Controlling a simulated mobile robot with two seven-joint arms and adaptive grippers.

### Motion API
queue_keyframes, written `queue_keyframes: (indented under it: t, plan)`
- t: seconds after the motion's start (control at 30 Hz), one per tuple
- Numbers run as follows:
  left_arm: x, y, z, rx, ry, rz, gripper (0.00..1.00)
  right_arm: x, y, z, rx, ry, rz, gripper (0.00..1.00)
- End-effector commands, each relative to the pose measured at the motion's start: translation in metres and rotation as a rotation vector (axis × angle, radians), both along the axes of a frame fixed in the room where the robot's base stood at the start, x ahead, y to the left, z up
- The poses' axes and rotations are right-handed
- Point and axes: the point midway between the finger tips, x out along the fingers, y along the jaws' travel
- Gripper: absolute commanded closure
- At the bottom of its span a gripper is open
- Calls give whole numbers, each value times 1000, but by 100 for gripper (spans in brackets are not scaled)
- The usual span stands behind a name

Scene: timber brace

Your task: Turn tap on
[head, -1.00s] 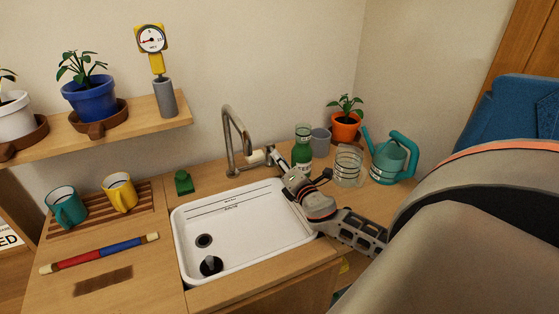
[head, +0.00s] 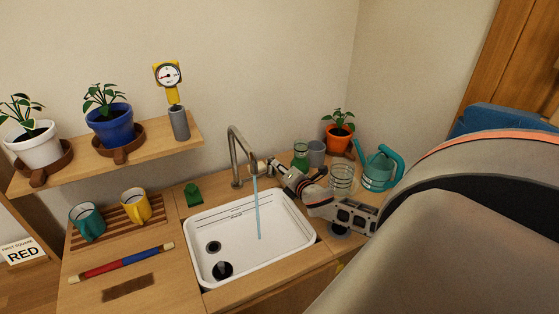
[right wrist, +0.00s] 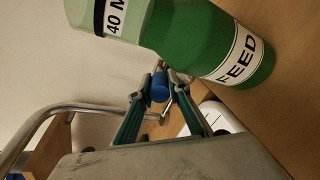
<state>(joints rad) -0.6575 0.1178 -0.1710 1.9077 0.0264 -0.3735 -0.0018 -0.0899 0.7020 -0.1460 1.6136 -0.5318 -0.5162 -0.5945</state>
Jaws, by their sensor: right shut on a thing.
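The metal tap (head: 236,158) stands behind the white sink (head: 205,270), its curved spout reaching over the basin. A thin blue stream of water (head: 258,210) falls from the spout into the sink. My right gripper (head: 268,166) is at the tap's right side. In the right wrist view, the right gripper (right wrist: 161,82) is shut on a blue tap handle (right wrist: 159,90), which sits between its fingertips. The gripper partly hides the handle in the head view. My left gripper is not in view.
A green bottle marked FEED (right wrist: 212,42) is close beside the right gripper. A grey cup (head: 317,152), glass jar (head: 342,180), teal watering can (head: 379,170) and potted plant (head: 338,138) crowd the right counter. Mugs and a red-blue bar (head: 122,262) lie left of the sink.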

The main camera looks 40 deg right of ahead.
Motion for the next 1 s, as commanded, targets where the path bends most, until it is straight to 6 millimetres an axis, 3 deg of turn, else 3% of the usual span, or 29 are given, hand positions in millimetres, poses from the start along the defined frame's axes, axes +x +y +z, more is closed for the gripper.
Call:
queue_keyframes:
  t: [0.27, 0.3, 0.33, 0.77, 1.0]
  plan:
    - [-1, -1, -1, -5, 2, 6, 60, 2, 0, 3, -4, -5, 1, 100]
    - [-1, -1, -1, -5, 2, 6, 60, 2, 0, 3, -4, -5, 1, 73]
    - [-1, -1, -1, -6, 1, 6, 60, 1, 0, 3, -4, -5, 1, 66]
    - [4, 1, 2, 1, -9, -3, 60, -4, 1, 0, -1, 0, 0, 66]
    - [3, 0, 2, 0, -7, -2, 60, -33, 11, 7, 0, 2, 1, 66]
